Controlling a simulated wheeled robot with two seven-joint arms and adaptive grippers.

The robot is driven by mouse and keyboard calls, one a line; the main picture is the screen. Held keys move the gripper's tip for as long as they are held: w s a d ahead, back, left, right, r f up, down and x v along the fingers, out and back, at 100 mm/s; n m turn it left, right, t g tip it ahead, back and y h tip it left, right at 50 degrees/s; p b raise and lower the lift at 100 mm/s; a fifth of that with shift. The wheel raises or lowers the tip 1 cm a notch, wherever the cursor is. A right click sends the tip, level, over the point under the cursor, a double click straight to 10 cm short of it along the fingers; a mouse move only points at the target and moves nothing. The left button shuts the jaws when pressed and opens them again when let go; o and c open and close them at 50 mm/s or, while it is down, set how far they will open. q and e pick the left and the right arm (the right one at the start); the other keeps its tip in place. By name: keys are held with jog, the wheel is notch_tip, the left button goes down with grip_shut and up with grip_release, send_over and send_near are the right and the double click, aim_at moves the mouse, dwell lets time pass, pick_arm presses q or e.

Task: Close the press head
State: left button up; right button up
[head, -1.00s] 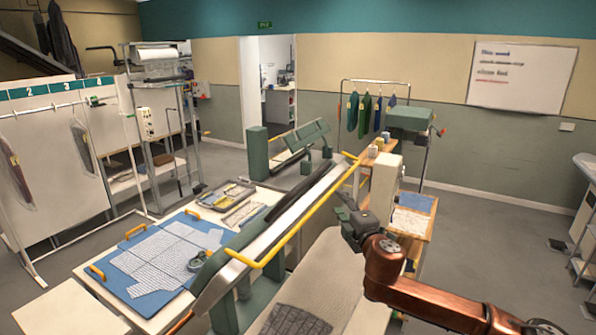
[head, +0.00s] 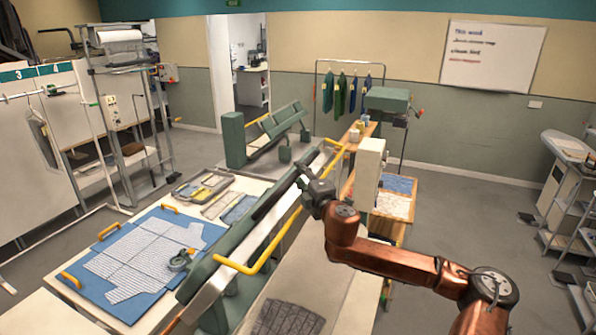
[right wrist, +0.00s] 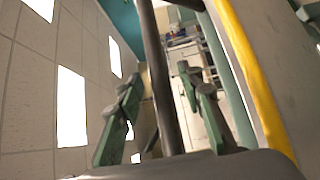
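The press head (head: 203,272) is a long green beam with a pale metal edge, raised and tilted above the beige padded bed (head: 318,268). A yellow handle bar (head: 284,232) runs along its side; it also shows at the right in the right wrist view (right wrist: 248,75). My right gripper (head: 303,180) is over the far part of the press head, close to the handle. In the right wrist view its fingers (right wrist: 160,105) are apart, and a dark bar (right wrist: 155,70) shows between them. The yellow bar is outside the fingers. Contact cannot be told. My left gripper is out of view.
A dark grey checked cloth (head: 287,318) lies on the bed's near end. A table with a blue board (head: 190,232) and a tray (head: 203,187) stands left. A cream box (head: 368,172) stands close right of my gripper.

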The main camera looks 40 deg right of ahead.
jog(key=shift+w+d+r, duration=0.1)
jog(key=shift+w+d, duration=0.25)
jog(key=shift+w, duration=0.3)
jog(key=shift+w+d+p, duration=0.1)
jog(key=shift+w+p, duration=0.2)
jog(key=shift+w, duration=0.15)
jog(key=shift+c, duration=1.3)
jog(key=c, duration=0.6)
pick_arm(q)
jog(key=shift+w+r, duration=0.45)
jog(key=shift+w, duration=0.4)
pick_arm(e)
grip_shut()
jog(key=shift+f, duration=0.2)
